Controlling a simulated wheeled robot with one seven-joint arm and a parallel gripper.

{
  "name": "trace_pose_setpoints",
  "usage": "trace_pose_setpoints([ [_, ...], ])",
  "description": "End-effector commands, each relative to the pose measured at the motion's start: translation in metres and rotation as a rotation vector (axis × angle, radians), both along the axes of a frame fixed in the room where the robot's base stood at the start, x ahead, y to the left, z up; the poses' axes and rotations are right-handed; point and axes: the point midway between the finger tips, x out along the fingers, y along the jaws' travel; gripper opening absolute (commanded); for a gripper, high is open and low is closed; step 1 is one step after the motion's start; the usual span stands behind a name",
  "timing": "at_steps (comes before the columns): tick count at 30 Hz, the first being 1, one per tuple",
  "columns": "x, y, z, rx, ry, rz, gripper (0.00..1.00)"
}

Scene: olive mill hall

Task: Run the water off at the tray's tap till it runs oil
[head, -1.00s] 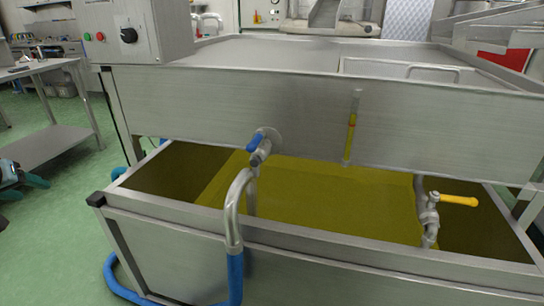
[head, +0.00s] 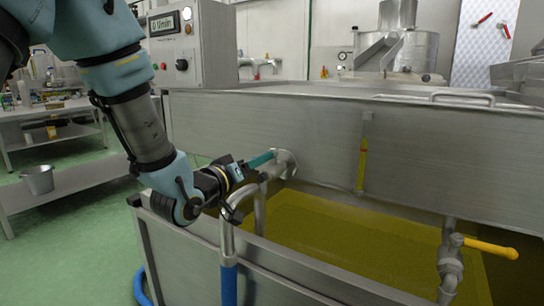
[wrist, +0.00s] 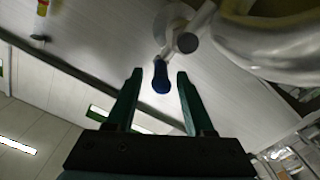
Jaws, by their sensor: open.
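The steel tray (head: 420,140) spans the head view above a lower tank. Its tap comes out of a round flange (head: 286,166) on the front wall; my gripper covers most of it there. In the wrist view, the tap's blue handle (wrist: 161,78) points toward me, between my gripper's (wrist: 160,74) two green fingers, with a gap on each side. The fingers are open and hold nothing. In the head view, my gripper (head: 264,158) reaches in from the left at the flange. A sight tube (head: 362,150) on the tray wall shows yellow and red. No stream from the tap is visible.
The lower tank (head: 175,235) holds yellow-green liquid (head: 330,235). A bent steel pipe with a blue hose (head: 229,285) rises in front of the tap. A yellow-handled valve (head: 490,247) is at right. A control box (head: 185,45) stands at upper left.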

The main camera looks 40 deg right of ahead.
Motion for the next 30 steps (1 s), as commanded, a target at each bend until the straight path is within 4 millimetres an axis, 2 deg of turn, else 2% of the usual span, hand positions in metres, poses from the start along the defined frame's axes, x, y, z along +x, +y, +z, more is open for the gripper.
trace_pose_setpoints([
  [3, 0.005, -0.022, 0.0, 0.0, 0.0, -0.001, 0.53],
  [9, 0.013, -0.048, 0.0, 0.001, 0.0, 0.0, 0.53],
  [15, 0.016, -0.058, 0.0, 0.001, 0.0, 0.002, 0.53],
  [22, 0.016, -0.058, 0.0, 0.001, 0.0, 0.003, 0.53],
  [30, 0.016, -0.058, 0.0, 0.001, -0.001, 0.002, 0.24],
])
